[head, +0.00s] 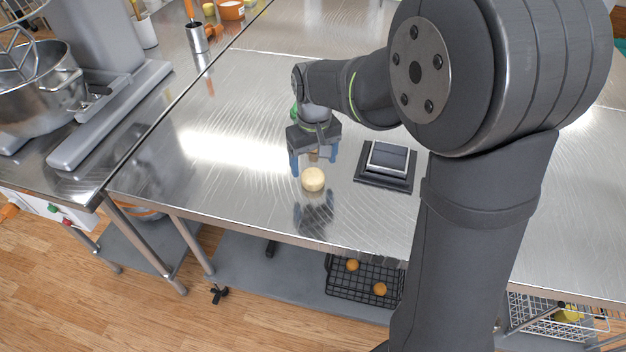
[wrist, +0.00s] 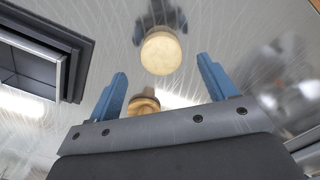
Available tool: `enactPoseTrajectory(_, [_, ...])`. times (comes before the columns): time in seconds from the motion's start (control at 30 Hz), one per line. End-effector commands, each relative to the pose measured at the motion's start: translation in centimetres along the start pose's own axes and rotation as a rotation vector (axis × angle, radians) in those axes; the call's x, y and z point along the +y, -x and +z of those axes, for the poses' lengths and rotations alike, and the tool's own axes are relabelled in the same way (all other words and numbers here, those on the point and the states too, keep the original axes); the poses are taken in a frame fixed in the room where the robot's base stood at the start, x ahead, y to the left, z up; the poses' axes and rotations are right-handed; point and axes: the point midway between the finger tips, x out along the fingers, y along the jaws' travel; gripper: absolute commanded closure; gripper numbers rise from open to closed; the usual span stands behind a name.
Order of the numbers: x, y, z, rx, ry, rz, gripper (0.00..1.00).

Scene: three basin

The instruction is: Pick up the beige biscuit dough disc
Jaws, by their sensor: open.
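The beige biscuit dough disc (head: 313,179) lies flat on the steel table, just in front of my gripper (head: 314,166). It also shows in the wrist view (wrist: 161,53), beyond the blue fingertips and roughly centred between them. My gripper is open and points down, with nothing held. The disc appears apart from both fingers. A small wooden, round-topped object (wrist: 143,103) shows between the fingers in the wrist view, partly hidden by the gripper body.
A dark square device with a silver top (head: 386,163) stands on the table right of my gripper. A mixer with a steel bowl (head: 38,92) stands far left. The table left of my gripper is clear.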

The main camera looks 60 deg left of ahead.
Motion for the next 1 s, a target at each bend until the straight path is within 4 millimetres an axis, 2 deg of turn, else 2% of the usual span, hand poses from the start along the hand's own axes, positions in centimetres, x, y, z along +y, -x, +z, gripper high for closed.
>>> enactPoseTrajectory(0.4, [-0.1, -5.0, -0.2, -0.001, 0.0, 0.0, 0.23])
enactPoseTrajectory(0.67, [-0.1, -5.3, -0.2, 0.001, -0.001, 0.0, 0.23])
enactPoseTrajectory(0.77, [-0.1, -5.3, -0.2, 0.001, -0.001, 0.0, 0.39])
enactPoseTrajectory(0.93, [-0.1, -5.3, -0.2, 0.001, -0.001, 0.0, 0.72])
enactPoseTrajectory(1.0, [-0.1, -5.3, -0.2, 0.001, -0.001, 0.0, 0.72])
